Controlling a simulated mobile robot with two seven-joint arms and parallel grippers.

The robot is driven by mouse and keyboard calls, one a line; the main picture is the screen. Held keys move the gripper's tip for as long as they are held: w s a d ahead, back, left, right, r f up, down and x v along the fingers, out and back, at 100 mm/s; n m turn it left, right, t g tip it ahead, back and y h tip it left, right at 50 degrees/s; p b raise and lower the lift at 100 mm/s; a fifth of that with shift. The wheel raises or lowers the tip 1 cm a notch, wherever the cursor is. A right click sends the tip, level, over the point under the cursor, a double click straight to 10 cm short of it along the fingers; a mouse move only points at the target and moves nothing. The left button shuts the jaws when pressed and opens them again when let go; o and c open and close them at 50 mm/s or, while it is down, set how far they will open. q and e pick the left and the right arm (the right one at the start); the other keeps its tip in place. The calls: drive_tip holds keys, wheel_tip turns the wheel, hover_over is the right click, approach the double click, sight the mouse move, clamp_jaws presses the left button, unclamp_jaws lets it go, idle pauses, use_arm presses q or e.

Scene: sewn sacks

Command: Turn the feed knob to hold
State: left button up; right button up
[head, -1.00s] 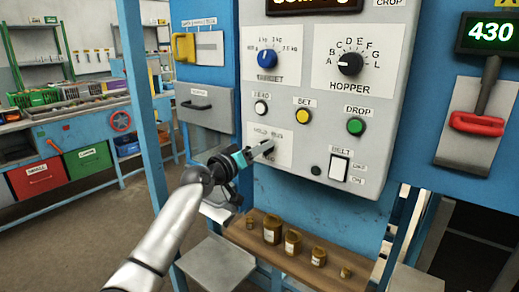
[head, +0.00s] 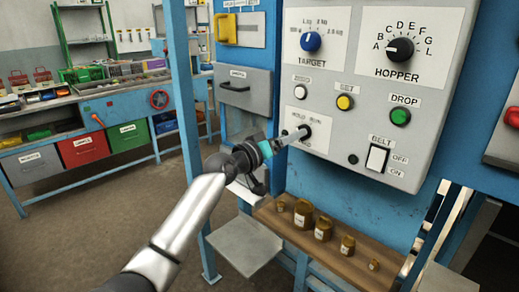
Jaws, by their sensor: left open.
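The feed knob (head: 306,131) is a small dark knob on a white plate (head: 318,120) at the lower left of the grey control panel. The plate carries the words hold and run, partly covered by my gripper. My left gripper (head: 298,136) points at the knob from the lower left, its pale fingertips at or just in front of it. It is open. I cannot tell whether the fingers touch the knob, and its pointing direction is hidden. My right gripper is not in view.
Above sit the blue target knob (head: 311,41), the black hopper knob (head: 400,49), the yellow set button (head: 345,102) and the green drop button (head: 400,117). The white belt switch (head: 377,158) is to the right. Several brown weights stand on a wooden shelf (head: 285,226) below.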

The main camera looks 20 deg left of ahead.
use_arm(q)
drive_tip(key=v, duration=1.1)
drive_tip(key=shift+s, duration=0.25)
drive_tip(key=shift+a, duration=0.1)
drive_tip(key=a+f+n+g+y, duration=0.1)
drive_tip(key=a+f+g+y, duration=0.1)
drive_tip(key=f, duration=1)
drive_tip(key=a+f+n+g+y, duration=0.1)
drive_tip(key=a+f+g+y, duration=0.1)
drive_tip(key=f, duration=0.9)
drive_tip(key=s+f+g+y, duration=0.1)
drive_tip(key=s+f+g, duration=0.1)
drive_tip(key=s+f, duration=0.5)
drive_tip(key=s+f+g+y, duration=0.1)
drive_tip(key=s+f, duration=0.1)
drive_tip(key=f, duration=0.8)
drive_tip(key=s+d+f+m+g, duration=0.2)
drive_tip(key=s+f, duration=0.6)
drive_tip(key=s, duration=0.5)
drive_tip(key=s+d+f+m+g+b, duration=0.1)
drive_tip(key=s+d+f+g, duration=0.3)
drive_tip(key=s+f, duration=0.4)
drive_tip(key=s+d+f+m+g, duration=0.3)
drive_tip(key=s+f, duration=0.6)
drive_tip(key=s, duration=1)
drive_tip(key=shift+d+m+b, duration=0.3)
drive_tip(key=shift+d+b, duration=0.1)
drive_tip(key=shift+d, duration=0.25)
